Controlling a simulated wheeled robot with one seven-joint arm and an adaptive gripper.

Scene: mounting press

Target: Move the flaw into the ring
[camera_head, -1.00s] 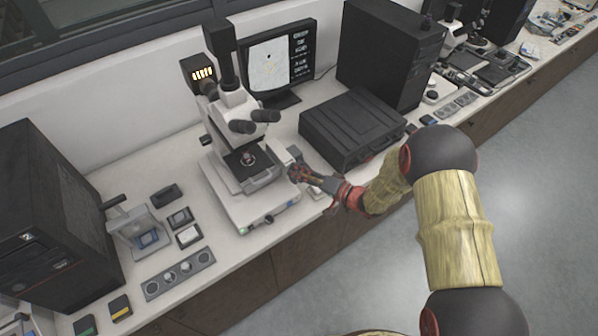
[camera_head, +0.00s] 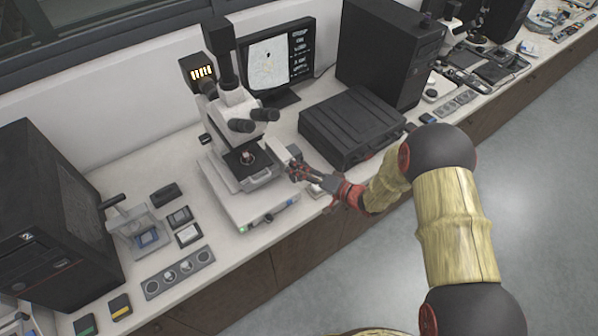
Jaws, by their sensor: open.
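The microscope (camera_head: 236,110) stands on the bench, with a small round sample (camera_head: 247,157) on its dark stage (camera_head: 260,176). The monitor (camera_head: 268,62) behind it shows a pale picture with a small dark mark and a faint yellowish ring, plus lines of white text on the right. The mark is tiny, and I cannot tell exactly how it lies to the ring. My gripper (camera_head: 297,172) is open at the right side of the stage, close to the microscope's side controls. Its fingertips are small here, and I cannot tell whether they touch a knob.
A black case (camera_head: 352,128) lies just right of my gripper, with a black computer tower (camera_head: 388,52) behind it. A holder strip with round wells (camera_head: 179,272) and a small press-like stand (camera_head: 137,228) are at the left. The bench's front edge runs below my gripper.

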